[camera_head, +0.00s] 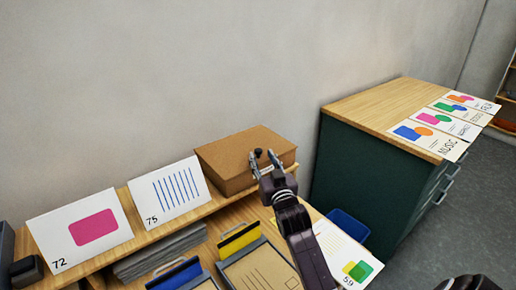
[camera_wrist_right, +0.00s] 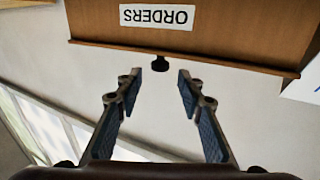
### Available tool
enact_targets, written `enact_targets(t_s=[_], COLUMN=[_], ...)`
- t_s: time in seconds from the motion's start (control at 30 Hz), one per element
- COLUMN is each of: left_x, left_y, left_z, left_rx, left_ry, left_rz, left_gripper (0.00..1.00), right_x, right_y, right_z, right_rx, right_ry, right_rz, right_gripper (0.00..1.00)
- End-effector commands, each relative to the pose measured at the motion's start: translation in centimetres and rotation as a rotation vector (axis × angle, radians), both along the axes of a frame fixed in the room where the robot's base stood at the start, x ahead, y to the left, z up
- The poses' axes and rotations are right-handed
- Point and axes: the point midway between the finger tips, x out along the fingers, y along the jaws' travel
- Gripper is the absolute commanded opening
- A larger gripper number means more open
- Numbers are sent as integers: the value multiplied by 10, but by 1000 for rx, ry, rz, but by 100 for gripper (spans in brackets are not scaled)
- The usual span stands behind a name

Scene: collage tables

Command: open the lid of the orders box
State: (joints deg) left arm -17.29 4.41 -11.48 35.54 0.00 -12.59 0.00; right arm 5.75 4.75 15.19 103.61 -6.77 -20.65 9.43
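The orders box (camera_head: 232,150) is a brown box standing on the raised shelf against the wall, and its lid looks shut. A small dark knob (camera_head: 258,152) shows at its front edge. In the right wrist view the box front (camera_wrist_right: 240,40) appears upside down with a white "ORDERS" label (camera_wrist_right: 157,16), and the black knob (camera_wrist_right: 160,64) sticks out past its edge. My right gripper (camera_head: 264,158) is at the box's front. In the wrist view its two fingers (camera_wrist_right: 160,83) are apart and empty, on either side of the knob's line and just short of it.
Cards numbered 72 (camera_head: 60,238) and 75 (camera_head: 150,205) stand left of the box. Below are grey sheets (camera_head: 160,252), trays with blue and yellow edges, and card 59 (camera_head: 330,238). A green cabinet (camera_head: 350,180) with several cards on top stands right.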

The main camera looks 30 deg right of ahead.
Motion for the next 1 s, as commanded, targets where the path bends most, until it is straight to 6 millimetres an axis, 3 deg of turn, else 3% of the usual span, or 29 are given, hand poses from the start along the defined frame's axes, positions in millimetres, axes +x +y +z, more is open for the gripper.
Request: enact_targets(t_s=[0.13,0.33,0.53,0.77,1.0], left_x=[-14,-8,8,9,3], left_y=[3,4,2,2,3], left_z=[4,7,10,10,9], left_rx=[5,5,2,2,3], left_ry=[21,13,-11,-12,-4], left_rz=[-1,-1,-1,-1,-1], left_gripper=[40,40,40,40,40], right_x=[21,40,48,48,48], right_y=[-7,-13,-16,-16,-16], right_z=[2,1,0,0,0], right_rx=[-1,-1,-1,-1,-1], right_ry=[0,0,1,0,0], right_rz=[0,0,0,0,0], right_gripper=[35,35,35,35,11])
